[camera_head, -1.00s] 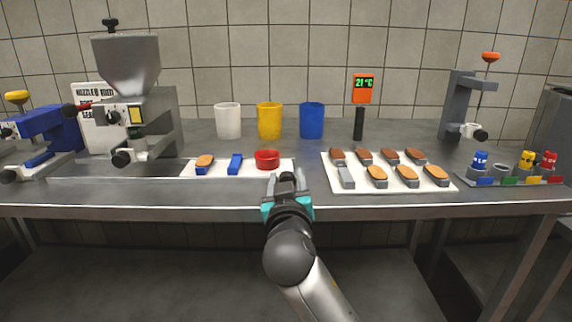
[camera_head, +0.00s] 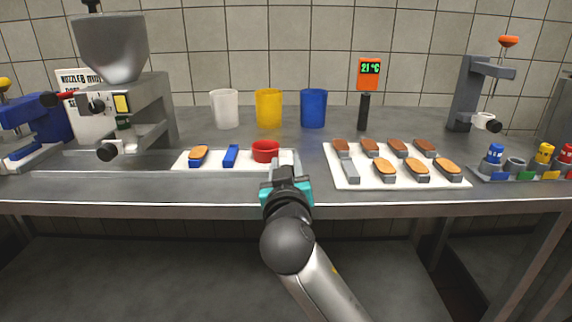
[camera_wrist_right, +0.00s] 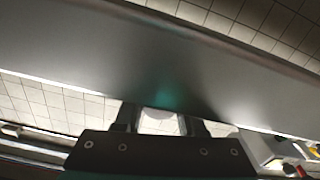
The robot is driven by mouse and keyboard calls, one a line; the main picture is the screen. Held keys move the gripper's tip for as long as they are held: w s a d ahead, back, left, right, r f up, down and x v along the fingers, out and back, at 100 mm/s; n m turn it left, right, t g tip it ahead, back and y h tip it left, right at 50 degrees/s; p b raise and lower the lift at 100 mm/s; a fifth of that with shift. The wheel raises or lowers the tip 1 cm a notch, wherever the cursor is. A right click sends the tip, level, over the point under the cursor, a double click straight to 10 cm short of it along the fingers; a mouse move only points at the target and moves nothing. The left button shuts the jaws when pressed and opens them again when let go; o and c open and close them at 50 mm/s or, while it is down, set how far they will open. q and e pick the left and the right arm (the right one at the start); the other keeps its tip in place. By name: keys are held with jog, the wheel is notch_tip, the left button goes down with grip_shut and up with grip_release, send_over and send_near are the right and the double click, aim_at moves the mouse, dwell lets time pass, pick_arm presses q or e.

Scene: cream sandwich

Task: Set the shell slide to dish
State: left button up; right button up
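My right gripper (camera_head: 283,172) is over the counter's front edge, just in front of the red round dish (camera_head: 265,151). In the right wrist view its two fingers (camera_wrist_right: 160,120) stand apart with no object clearly between them. I cannot tell which part is the shell slide. Several tan and brown shells in grey holders lie on the white board (camera_head: 342,184) to the right. My left gripper is not in view.
A steel hopper machine (camera_head: 122,93) with black knobs stands at left, beside a blue device (camera_head: 28,125). White (camera_head: 224,109), yellow (camera_head: 269,108) and blue (camera_head: 313,109) cups stand behind. A grey lever stand (camera_head: 466,98) and coloured bottles (camera_head: 543,153) are at right.

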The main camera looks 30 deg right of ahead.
grip_shut()
dwell(1.0)
